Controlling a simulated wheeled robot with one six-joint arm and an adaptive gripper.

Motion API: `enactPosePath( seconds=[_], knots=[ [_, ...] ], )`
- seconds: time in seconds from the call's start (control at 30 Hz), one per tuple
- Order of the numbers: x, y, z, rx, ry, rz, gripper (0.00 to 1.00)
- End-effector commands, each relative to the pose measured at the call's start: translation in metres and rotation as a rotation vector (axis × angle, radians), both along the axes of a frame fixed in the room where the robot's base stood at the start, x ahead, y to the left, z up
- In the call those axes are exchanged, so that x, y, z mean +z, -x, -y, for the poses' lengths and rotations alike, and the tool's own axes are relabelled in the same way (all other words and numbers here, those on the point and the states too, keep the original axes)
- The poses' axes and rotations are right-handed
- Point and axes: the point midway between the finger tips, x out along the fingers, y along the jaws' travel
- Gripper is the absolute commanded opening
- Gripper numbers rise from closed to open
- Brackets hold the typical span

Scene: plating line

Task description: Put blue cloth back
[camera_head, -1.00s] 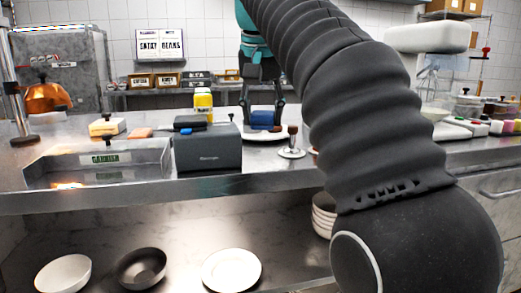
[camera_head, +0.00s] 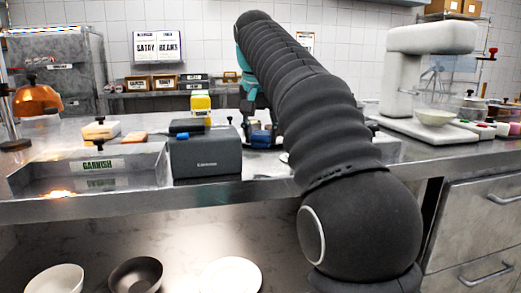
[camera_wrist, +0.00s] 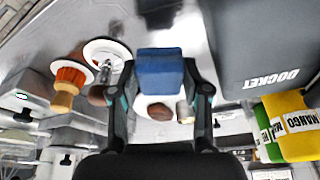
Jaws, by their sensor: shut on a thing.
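The blue cloth (camera_wrist: 160,75) is a small folded block held between the fingertips of my gripper (camera_wrist: 158,66). It also shows in the head view (camera_head: 261,138), just right of the grey docket printer. My gripper (camera_head: 258,122) is shut on it, partly hidden behind my arm. In the wrist view, a white dish with a brown item (camera_wrist: 160,111) lies beyond the cloth, partly covered by it. I cannot tell whether the cloth touches the counter.
A saucer with a wooden-handled brush (camera_wrist: 68,83) lies on the other side in the wrist view. A garnish tray (camera_head: 95,172) is at left, a white mixer (camera_head: 432,85) at right.

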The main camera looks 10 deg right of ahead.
Motion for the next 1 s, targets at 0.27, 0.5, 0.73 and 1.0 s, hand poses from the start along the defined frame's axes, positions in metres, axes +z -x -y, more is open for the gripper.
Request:
enactPosePath(
  seconds=[0.27, 0.5, 0.73, 1.0],
  knots=[
    [-0.036, 0.000, -0.001, 0.002, 0.000, -0.001, 0.19],
    [-0.040, 0.000, -0.001, 0.002, 0.000, 0.001, 0.19],
    [-0.044, 0.000, -0.001, 0.002, 0.001, 0.000, 0.19],
    [-0.043, 0.000, -0.001, 0.002, 0.000, -0.001, 0.57]
  ],
)
